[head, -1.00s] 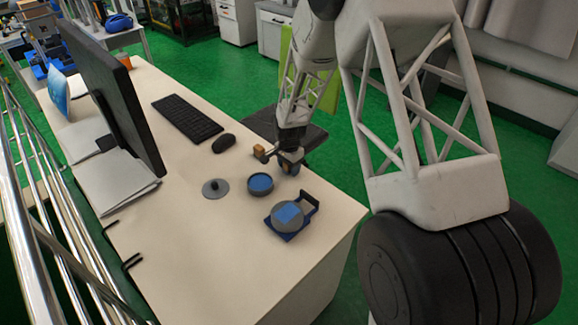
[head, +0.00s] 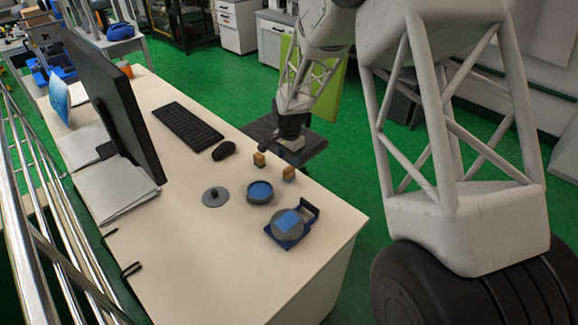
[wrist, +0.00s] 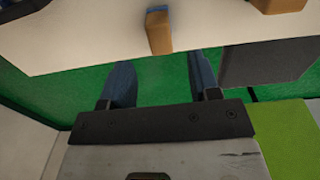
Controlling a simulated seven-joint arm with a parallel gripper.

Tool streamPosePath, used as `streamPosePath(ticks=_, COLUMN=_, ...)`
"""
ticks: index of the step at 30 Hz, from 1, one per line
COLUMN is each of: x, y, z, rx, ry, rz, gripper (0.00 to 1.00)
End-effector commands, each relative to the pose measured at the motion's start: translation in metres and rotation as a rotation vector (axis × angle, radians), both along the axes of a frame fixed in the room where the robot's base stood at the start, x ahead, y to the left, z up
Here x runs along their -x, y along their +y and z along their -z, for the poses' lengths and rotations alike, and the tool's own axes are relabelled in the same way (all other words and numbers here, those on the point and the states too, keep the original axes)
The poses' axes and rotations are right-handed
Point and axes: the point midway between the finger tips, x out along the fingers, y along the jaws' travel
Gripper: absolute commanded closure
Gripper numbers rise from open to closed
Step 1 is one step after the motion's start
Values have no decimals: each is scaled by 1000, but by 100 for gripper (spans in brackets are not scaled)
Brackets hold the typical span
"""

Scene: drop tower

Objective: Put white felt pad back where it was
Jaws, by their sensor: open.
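I cannot make out a white felt pad for certain in either view; it may be hidden or blend with the pale tabletop. My gripper (head: 289,152) is near the table's right edge, close to two small tan blocks, one on the left (head: 259,159) and one on the right (head: 289,173). In the wrist view its two blue fingers are spread apart with nothing between them, and my gripper (wrist: 163,82) shows green floor in the gap. A tan block (wrist: 158,32) stands just beyond the fingertips, apart from them.
A dark round dish with a blue inside (head: 260,192), a grey knobbed disc (head: 215,197) and a blue holder (head: 311,208) carrying a grey disc with a blue square (head: 288,222) are on the table. Mouse (head: 223,150), keyboard (head: 187,126) and monitor (head: 115,105) stand behind.

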Motion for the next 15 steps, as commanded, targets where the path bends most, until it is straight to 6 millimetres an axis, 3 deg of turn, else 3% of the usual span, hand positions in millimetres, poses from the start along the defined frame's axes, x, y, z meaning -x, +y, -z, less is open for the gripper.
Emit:
streamPosePath(ticks=6, x=0, y=0, z=-27, rx=0, ry=-1, rz=0, gripper=44)
streamPosePath(ticks=15, x=0, y=0, z=-39, rx=1, ry=1, rz=0, gripper=44)
